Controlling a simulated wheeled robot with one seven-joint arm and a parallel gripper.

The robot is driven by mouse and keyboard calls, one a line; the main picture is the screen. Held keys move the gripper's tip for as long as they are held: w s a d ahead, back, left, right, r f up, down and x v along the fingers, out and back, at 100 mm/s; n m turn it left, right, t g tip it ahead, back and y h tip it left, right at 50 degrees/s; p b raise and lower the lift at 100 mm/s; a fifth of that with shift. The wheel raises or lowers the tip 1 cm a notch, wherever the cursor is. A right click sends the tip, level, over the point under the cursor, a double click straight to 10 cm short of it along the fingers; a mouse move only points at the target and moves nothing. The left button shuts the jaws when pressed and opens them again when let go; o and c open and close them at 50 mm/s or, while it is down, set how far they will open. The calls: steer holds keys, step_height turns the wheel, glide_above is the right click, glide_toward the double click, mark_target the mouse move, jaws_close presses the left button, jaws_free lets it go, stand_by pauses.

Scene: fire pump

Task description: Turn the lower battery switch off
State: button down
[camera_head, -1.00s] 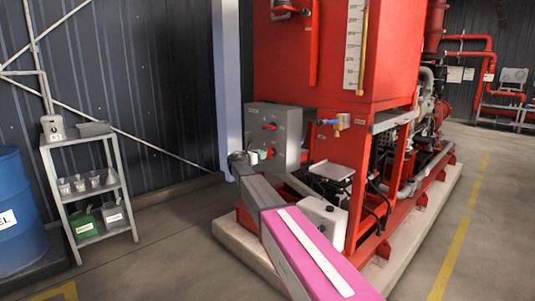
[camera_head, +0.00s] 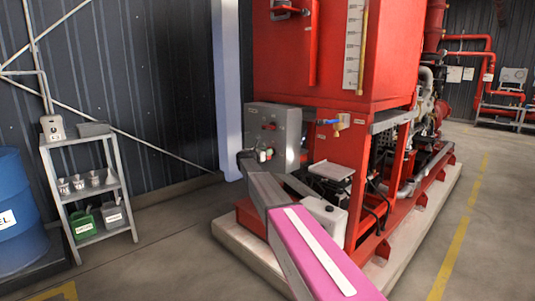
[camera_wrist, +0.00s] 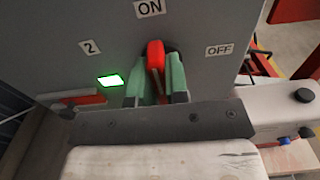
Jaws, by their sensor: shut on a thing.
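The grey switch box (camera_head: 288,130) is mounted at the left end of the red pump unit. In the wrist view a red switch handle (camera_wrist: 155,56) points up towards the ON label (camera_wrist: 149,8). The OFF label (camera_wrist: 224,50) is to its right, and a "2" label (camera_wrist: 89,47) and a lit green lamp (camera_wrist: 110,80) are to its left. My gripper (camera_wrist: 156,82) is shut on this handle, with a green fingertip on each side. In the head view my gripper (camera_head: 262,155) is at the lower part of the box front, and the handle is mostly hidden there.
Another red part (camera_wrist: 88,100) shows left of the gripper in the wrist view. A white container (camera_head: 322,217) stands below the box. A grey shelf (camera_head: 90,190) and a blue drum (camera_head: 20,215) stand at left, with open floor between them and the pump.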

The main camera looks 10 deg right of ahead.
steer(key=m, duration=0.4)
steer(key=shift+s+d+m, duration=0.1)
steer(key=shift+s+m, duration=0.1)
steer(key=shift+m, duration=0.1)
steer(key=m, duration=0.9)
steer(key=shift+s+d+f, duration=0.2)
steer(key=shift+s+f, duration=0.05)
steer(key=shift+f, duration=0.1)
steer(key=shift+f+m, duration=0.15)
steer(key=shift+m, duration=0.95)
steer(key=shift+f+m, duration=0.1)
steer(key=shift+m, duration=1)
steer(key=c, duration=1.1)
jaws_free()
steer(key=v, duration=1.1)
